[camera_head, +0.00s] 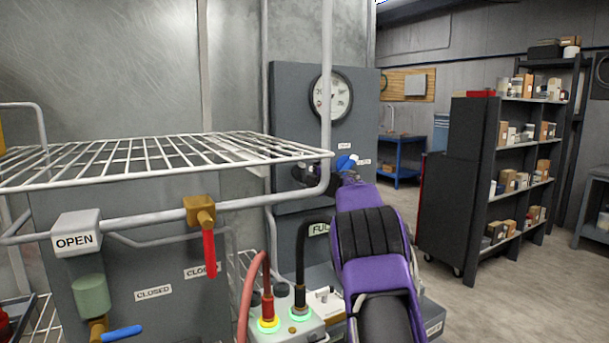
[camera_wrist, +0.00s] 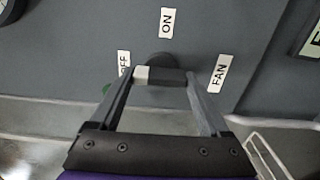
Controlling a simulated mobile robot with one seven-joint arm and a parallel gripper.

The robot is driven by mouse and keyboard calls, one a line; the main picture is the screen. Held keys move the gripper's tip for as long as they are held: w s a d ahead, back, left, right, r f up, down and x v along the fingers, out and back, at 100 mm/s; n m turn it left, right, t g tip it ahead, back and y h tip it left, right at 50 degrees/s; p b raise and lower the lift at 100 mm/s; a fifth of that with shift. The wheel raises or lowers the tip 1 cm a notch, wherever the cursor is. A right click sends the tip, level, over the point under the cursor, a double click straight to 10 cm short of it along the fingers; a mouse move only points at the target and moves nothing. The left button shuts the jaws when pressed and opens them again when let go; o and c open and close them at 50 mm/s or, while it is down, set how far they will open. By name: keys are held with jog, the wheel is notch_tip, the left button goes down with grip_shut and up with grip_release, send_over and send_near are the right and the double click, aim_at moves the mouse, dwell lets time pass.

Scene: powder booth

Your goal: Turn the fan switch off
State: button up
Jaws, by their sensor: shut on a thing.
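The fan switch (camera_wrist: 163,77) is a dark rotary handle with a whitish left end, on a grey panel. In the wrist view the ON label (camera_wrist: 167,22) is above it, the FAN label (camera_wrist: 220,73) to its right and the OFF label (camera_wrist: 124,63) to its left. The whitish end lies towards OFF. My gripper (camera_wrist: 162,84) is shut on the handle, one finger at each end. In the head view my purple arm reaches the grey panel (camera_head: 290,100) below a round gauge; the switch is mostly hidden there.
A white wire shelf (camera_head: 170,155) and grey pipes stand left of my arm. A valve with a red handle (camera_head: 209,254) hangs below. A box with red and black plugs (camera_head: 292,322) sits low, close to my arm. Open floor and shelving (camera_head: 515,150) lie right.

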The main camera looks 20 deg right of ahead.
jog(key=o, duration=1.2)
jog(key=shift+s, duration=0.1)
jog(key=s+d, duration=0.1)
jog(key=s, duration=0.4)
jog(key=s+d, duration=0.1)
jog(key=s, duration=0.5)
jog(key=s+d, duration=0.1)
jog(key=s, duration=0.5)
jog(key=shift+d, duration=0.15)
